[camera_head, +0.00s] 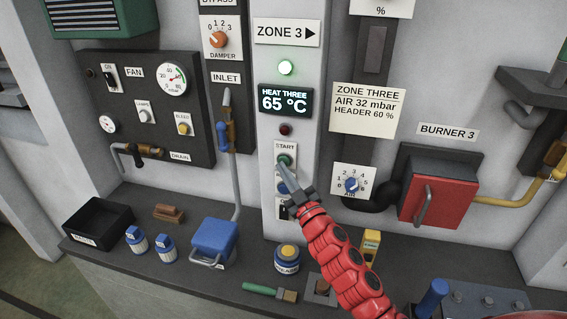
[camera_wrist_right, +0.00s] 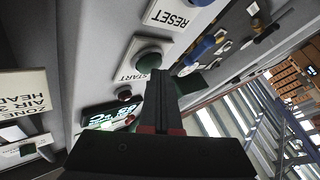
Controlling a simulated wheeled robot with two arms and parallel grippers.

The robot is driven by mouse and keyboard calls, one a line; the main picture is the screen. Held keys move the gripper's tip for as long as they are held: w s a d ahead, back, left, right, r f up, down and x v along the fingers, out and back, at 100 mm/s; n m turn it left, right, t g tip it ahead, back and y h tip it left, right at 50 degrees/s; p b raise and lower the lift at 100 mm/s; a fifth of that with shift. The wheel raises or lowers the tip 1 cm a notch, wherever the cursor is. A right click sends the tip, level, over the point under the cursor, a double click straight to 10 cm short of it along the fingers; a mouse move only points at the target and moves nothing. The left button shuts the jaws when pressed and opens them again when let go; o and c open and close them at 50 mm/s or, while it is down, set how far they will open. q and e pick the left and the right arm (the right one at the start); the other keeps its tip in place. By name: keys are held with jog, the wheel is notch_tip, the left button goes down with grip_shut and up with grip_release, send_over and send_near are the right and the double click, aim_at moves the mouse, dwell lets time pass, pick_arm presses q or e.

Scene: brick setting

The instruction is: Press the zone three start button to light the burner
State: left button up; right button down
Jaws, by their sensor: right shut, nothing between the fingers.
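The green START button (camera_head: 285,158) sits on the pale column under the ZONE 3 sign (camera_head: 286,32); it also shows in the right wrist view (camera_wrist_right: 149,54). The lamp (camera_head: 286,68) above the display glows green-white. The display (camera_head: 285,101) reads HEAT THREE 65 °C. A small dark red lamp (camera_head: 285,129) is unlit. My left gripper is out of view.
A blue button (camera_head: 282,188) below START is partly hidden by my gripper. Right of it are the AIR knob (camera_head: 351,185) and the red burner box (camera_head: 438,197). The ledge below holds a grease tin (camera_head: 287,259), a brush (camera_head: 270,291) and a blue box (camera_head: 214,240).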

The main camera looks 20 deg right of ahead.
jog(key=shift+s+a, duration=0.3)
jog(key=shift+s, duration=0.25)
jog(key=shift+f, duration=0.1)
jog(key=shift+s+a+b, duration=0.2)
jog(key=shift+s+a, duration=0.5)
jog(key=shift+s, duration=0.35)
jog(key=shift+s+a+b, duration=0.15)
jog(key=shift+s+a, duration=0.55)
jog(key=shift+s, duration=0.3)
